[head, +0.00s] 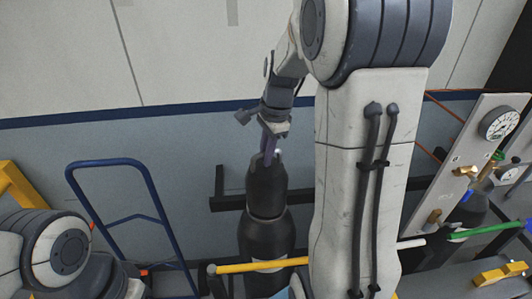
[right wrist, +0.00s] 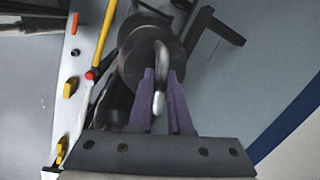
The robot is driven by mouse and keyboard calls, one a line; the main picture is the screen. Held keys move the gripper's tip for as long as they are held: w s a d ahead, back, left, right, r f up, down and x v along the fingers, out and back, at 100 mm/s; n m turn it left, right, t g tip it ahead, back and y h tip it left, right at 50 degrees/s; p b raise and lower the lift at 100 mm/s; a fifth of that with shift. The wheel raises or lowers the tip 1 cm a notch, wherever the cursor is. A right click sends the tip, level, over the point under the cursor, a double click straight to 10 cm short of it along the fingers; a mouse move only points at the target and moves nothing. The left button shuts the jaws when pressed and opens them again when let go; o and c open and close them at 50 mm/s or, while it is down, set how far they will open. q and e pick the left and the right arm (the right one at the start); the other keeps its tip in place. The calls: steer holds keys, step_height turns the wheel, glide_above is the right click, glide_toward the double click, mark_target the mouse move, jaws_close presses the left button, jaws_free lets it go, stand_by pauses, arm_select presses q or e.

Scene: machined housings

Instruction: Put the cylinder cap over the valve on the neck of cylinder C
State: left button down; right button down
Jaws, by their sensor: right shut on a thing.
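My right gripper (head: 272,152), with purple fingers, is shut on the bent metal handle (right wrist: 159,84) on top of the dark cylinder cap (head: 266,188). In the right wrist view the fingers (right wrist: 160,76) lie on either side of this handle, with the round cap (right wrist: 133,68) beyond them. In the head view the cap looks upright and in line with the top of a dark gas cylinder (head: 266,238). I cannot tell whether it is fully seated. The valve is hidden, and no letter is readable on the cylinder. My left gripper is out of view.
A yellow bar (head: 258,266) crosses in front of the cylinder. A blue trolley frame (head: 151,190) stands to its left. A panel with a gauge (head: 499,124) and a green bar (head: 483,231) are at the right. A wall is close behind.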

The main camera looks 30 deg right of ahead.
steer(key=shift+f+b, duration=0.45)
steer(key=shift+f, duration=0.25)
steer(key=c, duration=0.8)
jaws_free()
steer(key=shift+o, duration=0.2)
step_height(320, 180, up, 10)
steer(key=s+d+b, duration=0.1)
steer(key=shift+s+r+b, duration=0.25)
steer(key=shift+b, duration=0.05)
steer(key=shift+a+f, duration=0.1)
